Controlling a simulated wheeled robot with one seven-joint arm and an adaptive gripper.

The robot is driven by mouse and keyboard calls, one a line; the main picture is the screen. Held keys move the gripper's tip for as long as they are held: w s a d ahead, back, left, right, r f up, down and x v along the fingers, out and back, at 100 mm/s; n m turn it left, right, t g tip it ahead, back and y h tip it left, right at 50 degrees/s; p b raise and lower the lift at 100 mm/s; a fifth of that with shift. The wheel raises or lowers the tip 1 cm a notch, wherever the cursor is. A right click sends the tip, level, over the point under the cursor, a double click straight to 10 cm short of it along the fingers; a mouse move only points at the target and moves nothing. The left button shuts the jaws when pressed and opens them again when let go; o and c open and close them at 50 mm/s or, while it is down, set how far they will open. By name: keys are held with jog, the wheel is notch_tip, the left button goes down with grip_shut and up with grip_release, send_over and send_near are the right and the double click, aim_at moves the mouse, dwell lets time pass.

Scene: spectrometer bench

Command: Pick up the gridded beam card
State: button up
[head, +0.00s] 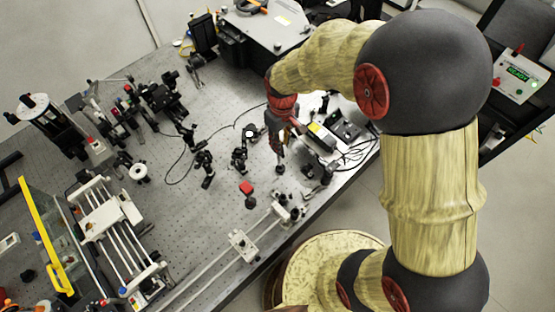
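My gripper (277,143) points down over the right part of the optical bench (215,215). It is small and dark with red parts, and I cannot tell whether its fingers are apart or hold anything. I cannot make out a gridded beam card for certain in the head view; it may be too small or hidden behind my arm or gripper. A small red piece (246,187) stands on the bench to the lower left of my gripper, above a dark round part.
Several black optic mounts (204,168) stand left of my gripper, with loose cables. A rail with a white carriage (242,244) lies along the front edge. Small boxes (345,126) stand to the right. A framed rod assembly (110,235) is at lower left.

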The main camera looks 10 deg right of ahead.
aim_at(281, 156)
jog(key=f, duration=0.7)
jog(key=shift+w+f, duration=0.25)
jog(key=shift+f, duration=0.1)
jog(key=shift+c, duration=1.2)
grip_shut()
